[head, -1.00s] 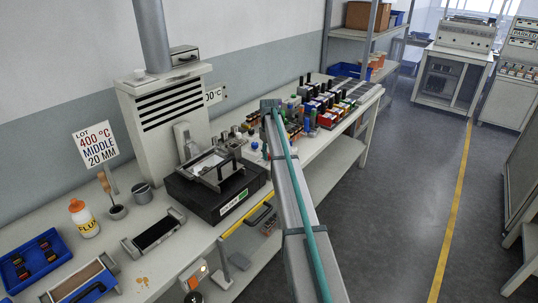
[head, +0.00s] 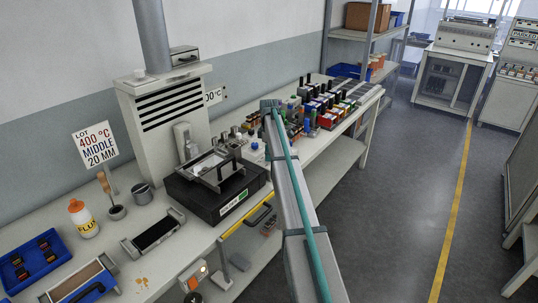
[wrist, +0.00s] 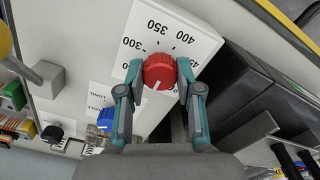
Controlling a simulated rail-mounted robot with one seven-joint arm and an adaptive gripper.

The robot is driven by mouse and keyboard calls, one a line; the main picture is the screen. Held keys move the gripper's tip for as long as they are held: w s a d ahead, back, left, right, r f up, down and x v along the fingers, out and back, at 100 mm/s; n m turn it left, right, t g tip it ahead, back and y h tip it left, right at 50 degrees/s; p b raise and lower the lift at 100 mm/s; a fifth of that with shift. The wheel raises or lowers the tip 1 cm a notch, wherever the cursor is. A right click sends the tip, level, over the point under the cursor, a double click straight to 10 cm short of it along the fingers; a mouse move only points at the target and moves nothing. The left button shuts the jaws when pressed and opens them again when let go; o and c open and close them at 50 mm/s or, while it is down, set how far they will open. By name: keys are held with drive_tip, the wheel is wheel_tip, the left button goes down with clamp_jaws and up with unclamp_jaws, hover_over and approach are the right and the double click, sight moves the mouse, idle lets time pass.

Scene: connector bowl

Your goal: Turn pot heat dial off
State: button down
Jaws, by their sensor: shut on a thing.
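The red heat dial (wrist: 159,71) sits on a white scale plate (wrist: 193,43) marked 300, 350 and 400 in the wrist view. A pale pointer mark shows on the dial's lower side in that view, away from the printed numbers. My gripper (wrist: 158,88) has its two teal-and-grey fingers on opposite sides of the dial, shut on it. In the head view, the black pot unit (head: 206,202) stands on the bench with a metal frame on top. My arm crosses the middle of that view, and neither the gripper nor the dial can be made out there.
A blue knob (wrist: 101,116) and a black knob (wrist: 52,132) lie left of my gripper in the wrist view. A dark block (wrist: 245,85) is close on its right. A flux bottle (head: 83,218) and a blue tray (head: 36,259) stand on the bench.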

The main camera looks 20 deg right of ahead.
idle(0.4)
drive_tip(key=c, duration=0.8)
unclamp_jaws()
drive_tip(key=shift+o, duration=0.2)
drive_tip(key=shift+r, duration=0.1)
wheel_tip(320, 180, up, 12)
